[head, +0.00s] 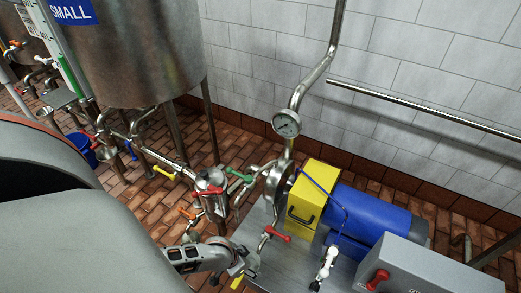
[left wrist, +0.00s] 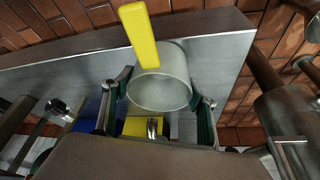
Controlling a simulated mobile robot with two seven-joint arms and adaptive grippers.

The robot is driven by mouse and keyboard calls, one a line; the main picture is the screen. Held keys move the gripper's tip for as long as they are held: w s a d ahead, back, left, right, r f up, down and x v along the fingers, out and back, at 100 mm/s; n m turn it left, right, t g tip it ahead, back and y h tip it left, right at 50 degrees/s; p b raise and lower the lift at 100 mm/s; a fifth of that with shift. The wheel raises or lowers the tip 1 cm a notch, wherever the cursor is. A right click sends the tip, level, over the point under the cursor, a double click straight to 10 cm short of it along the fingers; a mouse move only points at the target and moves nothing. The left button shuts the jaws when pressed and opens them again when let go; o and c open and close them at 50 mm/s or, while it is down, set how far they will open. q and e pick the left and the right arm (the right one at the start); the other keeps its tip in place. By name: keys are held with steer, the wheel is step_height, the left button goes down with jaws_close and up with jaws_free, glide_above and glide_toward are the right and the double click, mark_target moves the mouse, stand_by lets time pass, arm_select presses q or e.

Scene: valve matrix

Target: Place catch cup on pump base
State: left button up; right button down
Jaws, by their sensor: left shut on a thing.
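The catch cup (left wrist: 160,92) is a grey metal cup with a yellow handle (left wrist: 140,38), seen in the left wrist view. My left gripper (left wrist: 163,100) is shut on it, one finger on each side. In the head view, my left gripper (head: 246,264) is at the left edge of the pump base (head: 285,270), with a bit of yellow handle (head: 238,283) below it; the cup body is hidden there. The pump base is a flat grey metal plate, and its bare surface shows behind the cup in the left wrist view (left wrist: 60,75). I cannot tell whether the cup touches it.
On the base stand a yellow box (head: 314,190), a blue motor (head: 368,213) and a red-handled valve (head: 275,234). A white-handled fitting (head: 326,265) and a grey box (head: 425,270) are to the right. Pipes with coloured valve handles (head: 210,185) crowd the left.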

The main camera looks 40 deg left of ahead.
mark_target(257, 256)
arm_select(q)
steer(key=w, duration=0.2)
steer(key=w+b, duration=0.1)
steer(key=w, duration=0.1)
steer(key=shift+d+f, duration=0.15)
steer(key=shift+d, duration=0.15)
steer(key=shift+w+f, duration=0.1)
steer(key=shift+f, duration=0.05)
steer(key=shift+w+r, duration=0.2)
steer(key=shift+r, duration=0.05)
steer(key=shift+f+b, duration=0.1)
steer(key=shift+b, duration=0.2)
steer(key=o, duration=1.1)
arm_select(e)
steer(key=shift+w+a+r+m, duration=0.3)
steer(key=shift+a+r, duration=0.15)
steer(key=shift+a, duration=0.15)
